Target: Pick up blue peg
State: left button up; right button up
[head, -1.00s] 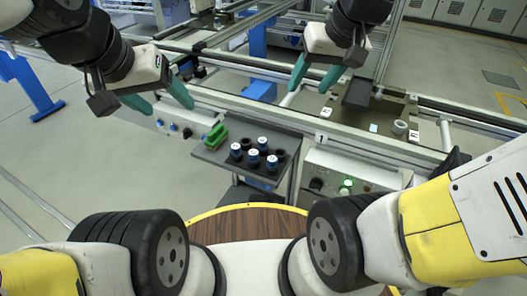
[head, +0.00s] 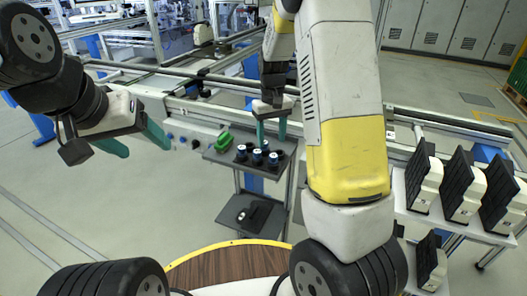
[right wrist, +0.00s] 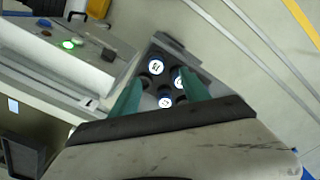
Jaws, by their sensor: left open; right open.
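Several blue pegs with white numbered tops stand in black holders on a small dark tray (head: 222,158); one blue peg (head: 241,150) is at the left of the group and another blue peg (head: 257,157) is nearer the front. In the right wrist view, a blue peg (right wrist: 156,68) shows between the teal fingers, and another blue peg (right wrist: 178,81) is partly behind one finger. My right gripper (head: 271,132) is open, pointing down over the tray's back right part. I cannot tell its height above the pegs. My left gripper (head: 142,145) is open and empty, left of the tray.
A conveyor rail (head: 180,104) runs behind the tray. A lower dark shelf (head: 252,215) is below it. A rack with black-faced units (head: 465,188) stands at the right. My right arm hides part of the middle.

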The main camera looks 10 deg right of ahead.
aim_at(273, 155)
jog(key=f, duration=0.6)
jog(key=shift+s+d+f, duration=0.1)
jog(key=shift+d+f, duration=0.05)
jog(key=shift+d, duration=0.2)
jog(key=shift+c, duration=0.4)
grip_shut()
